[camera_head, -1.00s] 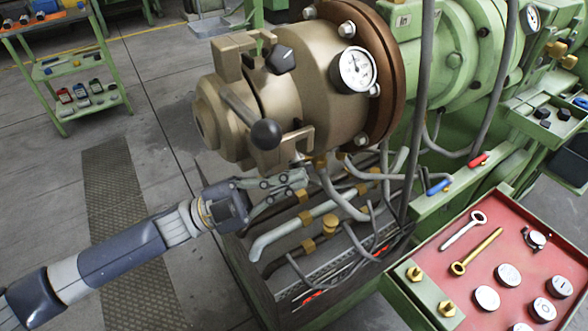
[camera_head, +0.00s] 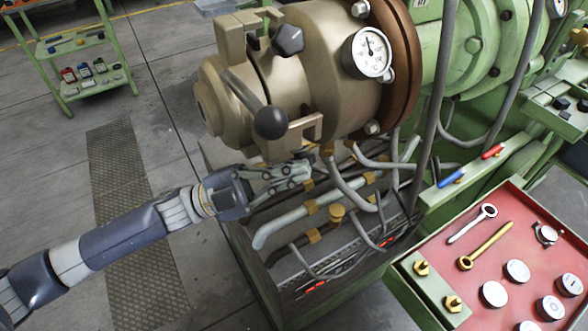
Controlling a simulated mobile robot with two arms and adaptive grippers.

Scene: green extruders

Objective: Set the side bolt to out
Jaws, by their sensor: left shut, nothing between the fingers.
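The extruder's tan cylindrical head (camera_head: 318,75) fills the upper middle of the head view. On it are a lever with a black ball end (camera_head: 271,122), a black faceted knob (camera_head: 288,39) and tan brackets at its top and lower side. I cannot tell for certain which of these is the side bolt, or its setting. My left gripper (camera_head: 303,166) is shut and empty. It is just below the lower bracket (camera_head: 292,140), over the pipes; whether it touches the bracket is unclear. My right gripper is not in view.
Grey pipes (camera_head: 285,222) with brass fittings run beneath the head. A pressure gauge (camera_head: 368,53) is on the head. A green trolley (camera_head: 75,60) stands at far left; the floor between is clear.

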